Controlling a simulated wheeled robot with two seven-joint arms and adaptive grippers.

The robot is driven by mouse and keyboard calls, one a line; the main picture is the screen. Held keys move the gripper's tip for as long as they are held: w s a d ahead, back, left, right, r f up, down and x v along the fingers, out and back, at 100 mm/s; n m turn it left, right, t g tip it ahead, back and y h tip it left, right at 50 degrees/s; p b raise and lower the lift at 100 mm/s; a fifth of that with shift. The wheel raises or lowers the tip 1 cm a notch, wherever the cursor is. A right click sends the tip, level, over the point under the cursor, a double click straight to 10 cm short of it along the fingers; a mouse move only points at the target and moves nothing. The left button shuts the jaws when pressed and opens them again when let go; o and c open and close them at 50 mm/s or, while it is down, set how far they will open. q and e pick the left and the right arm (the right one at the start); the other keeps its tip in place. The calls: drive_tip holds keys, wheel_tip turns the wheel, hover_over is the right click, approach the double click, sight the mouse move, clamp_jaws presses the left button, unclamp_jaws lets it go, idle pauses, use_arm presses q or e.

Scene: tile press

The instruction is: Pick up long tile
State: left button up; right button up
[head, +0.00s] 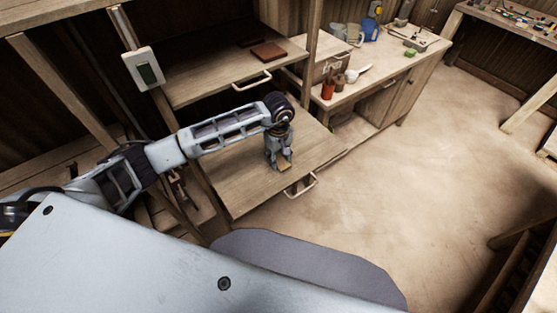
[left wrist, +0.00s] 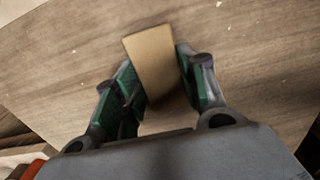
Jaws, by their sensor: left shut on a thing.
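The long tile (left wrist: 152,62) is a flat tan rectangle between the green-padded fingers of my left gripper (left wrist: 160,82) in the left wrist view. The gripper is shut on it, and one end of the tile sticks out past the fingertips. In the head view my left gripper (head: 279,160) points down over the lower wooden board (head: 235,185), and the tile (head: 285,165) shows as a small tan patch at its tip. I cannot tell whether the tile touches the board. My right gripper is in neither view.
An upper wooden shelf (head: 205,80) with a handle holds a reddish-brown tile (head: 268,51) and a darker one. A switch box (head: 144,68) is on the post at left. A cluttered workbench (head: 385,72) stands to the right. Floor (head: 400,190) is clear at right.

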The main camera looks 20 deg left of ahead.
sight(279, 160)
use_arm(q)
drive_tip(key=shift+r, duration=0.1)
drive_tip(key=shift+w+r, duration=0.1)
drive_tip(key=shift+r, duration=0.55)
wheel_tip(279, 160, up, 8)
drive_tip(key=b, duration=0.2)
drive_tip(key=shift+r, duration=0.25)
